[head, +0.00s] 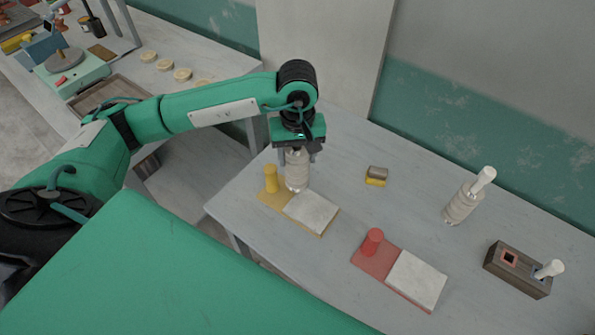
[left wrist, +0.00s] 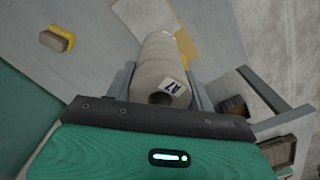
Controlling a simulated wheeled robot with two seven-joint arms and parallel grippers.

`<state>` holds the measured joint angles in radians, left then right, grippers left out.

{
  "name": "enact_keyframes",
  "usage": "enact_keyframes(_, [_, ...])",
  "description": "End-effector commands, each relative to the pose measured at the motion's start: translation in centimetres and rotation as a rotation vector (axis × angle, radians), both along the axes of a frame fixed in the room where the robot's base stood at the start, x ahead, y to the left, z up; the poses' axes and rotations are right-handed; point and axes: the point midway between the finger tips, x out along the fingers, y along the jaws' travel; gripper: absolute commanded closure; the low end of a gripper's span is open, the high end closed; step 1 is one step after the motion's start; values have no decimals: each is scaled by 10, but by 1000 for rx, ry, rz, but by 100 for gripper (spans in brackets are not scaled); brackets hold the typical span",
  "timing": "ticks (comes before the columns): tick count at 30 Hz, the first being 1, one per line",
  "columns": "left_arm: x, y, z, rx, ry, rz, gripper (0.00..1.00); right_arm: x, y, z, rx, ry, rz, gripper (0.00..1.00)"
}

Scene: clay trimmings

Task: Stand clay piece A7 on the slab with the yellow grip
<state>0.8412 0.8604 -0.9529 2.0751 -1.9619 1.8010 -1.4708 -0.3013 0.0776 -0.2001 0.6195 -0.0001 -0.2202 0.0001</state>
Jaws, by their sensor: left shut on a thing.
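Clay piece A7 (left wrist: 162,62) is a pale ribbed cylinder with a blue-lettered white label. My left gripper (head: 297,158) is shut on it and points down. In the head view, the piece (head: 296,174) hangs upright behind the slab board, just right of the yellow grip (head: 270,179). The yellow board carries a pale slab (head: 311,212) in front of the piece. I cannot tell whether the piece's foot touches the board. In the left wrist view, part of the slab (left wrist: 145,15) shows beyond the piece. My right gripper is not in view.
A red-gripped board (head: 373,241) with a pale slab stands to the right. A yellow-and-grey sponge (head: 376,176) lies behind. Another ribbed piece (head: 461,205) with a white top and a dark holder block (head: 517,270) stand farther right. The table between them is clear.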

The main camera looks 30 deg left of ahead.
Motion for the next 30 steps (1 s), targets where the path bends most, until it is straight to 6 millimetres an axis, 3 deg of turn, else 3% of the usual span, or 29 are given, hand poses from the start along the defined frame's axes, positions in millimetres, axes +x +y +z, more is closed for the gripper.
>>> enact_keyframes(4, [0, 0, -25, -1, 2, 0, 88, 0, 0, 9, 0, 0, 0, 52])
enact_keyframes(13, [0, 0, -49, -1, 1, -1, 88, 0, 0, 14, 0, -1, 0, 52])
enact_keyframes(19, [0, -1, -76, -1, 1, -1, 88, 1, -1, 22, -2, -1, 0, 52])
enact_keyframes(30, [1, 0, -84, -2, -3, -2, 88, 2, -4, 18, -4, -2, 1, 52])
